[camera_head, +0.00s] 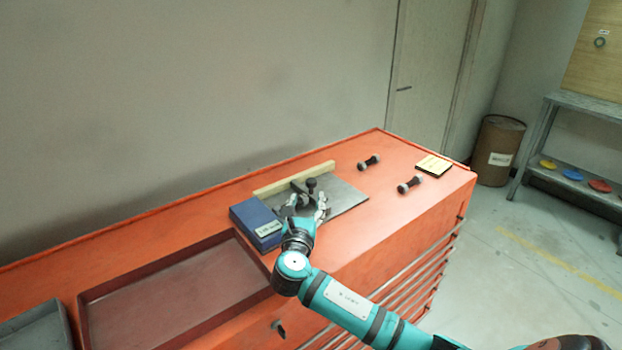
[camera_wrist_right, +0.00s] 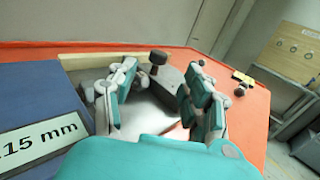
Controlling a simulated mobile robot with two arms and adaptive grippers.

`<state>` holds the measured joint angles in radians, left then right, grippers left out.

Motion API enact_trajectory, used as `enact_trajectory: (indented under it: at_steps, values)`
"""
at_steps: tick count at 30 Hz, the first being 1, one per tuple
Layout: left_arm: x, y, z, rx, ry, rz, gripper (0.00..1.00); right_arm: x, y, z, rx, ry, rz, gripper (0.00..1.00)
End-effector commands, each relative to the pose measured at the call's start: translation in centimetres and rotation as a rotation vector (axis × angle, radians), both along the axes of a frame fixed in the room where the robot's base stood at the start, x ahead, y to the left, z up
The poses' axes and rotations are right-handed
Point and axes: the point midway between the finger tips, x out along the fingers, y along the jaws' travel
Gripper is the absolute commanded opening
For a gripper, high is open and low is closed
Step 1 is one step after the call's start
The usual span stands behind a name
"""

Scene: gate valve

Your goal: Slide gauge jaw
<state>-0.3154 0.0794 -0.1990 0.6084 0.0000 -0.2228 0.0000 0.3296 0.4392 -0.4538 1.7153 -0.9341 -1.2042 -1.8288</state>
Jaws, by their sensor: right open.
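The gauge stands on the orange cabinet top, with a grey metal plate (camera_head: 347,197) and a pale yellow bar (camera_head: 295,179) along its back edge. A dark jaw with a round black knob (camera_head: 312,183) sits on the plate; the knob also shows in the right wrist view (camera_wrist_right: 158,57). My right gripper (camera_head: 305,207) is open over the plate, just in front of the knob. In the right wrist view its fingers (camera_wrist_right: 153,98) are spread, with the knob beyond and between them. Whether they touch the jaw is unclear. My left gripper is not in view.
A blue block (camera_head: 256,222) lies left of the plate; its label (camera_wrist_right: 38,143) reads "15 mm" at its end. Two dark dumbbell-shaped pieces (camera_head: 369,162) (camera_head: 410,184) and a yellow card (camera_head: 433,164) lie to the right. A sunken tray (camera_head: 175,295) is at left front.

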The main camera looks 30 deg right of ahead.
Motion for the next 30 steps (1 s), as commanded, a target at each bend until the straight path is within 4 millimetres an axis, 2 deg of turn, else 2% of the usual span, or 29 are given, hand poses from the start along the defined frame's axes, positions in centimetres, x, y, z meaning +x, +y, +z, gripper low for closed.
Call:
enact_trajectory:
  at_steps: [9, 15, 27, 28, 30]
  values:
    - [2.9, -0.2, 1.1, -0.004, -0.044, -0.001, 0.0, 5.2, -4.5, 0.2, 0.002, -0.001, -0.003, 0.5]
    - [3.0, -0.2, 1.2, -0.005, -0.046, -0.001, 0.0, 7.2, -6.1, 0.0, 0.002, -0.001, -0.002, 0.5]
    - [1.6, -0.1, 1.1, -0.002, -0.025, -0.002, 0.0, 7.8, -6.7, 0.0, 0.004, 0.0, 0.0, 0.5]
    - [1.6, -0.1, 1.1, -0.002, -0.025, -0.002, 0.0, 7.8, -6.7, 0.0, 0.004, 0.0, 0.0, 0.49]
    - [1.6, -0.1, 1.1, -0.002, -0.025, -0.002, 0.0, 7.8, -6.7, 0.0, 0.003, 0.0, 0.0, 0.4]
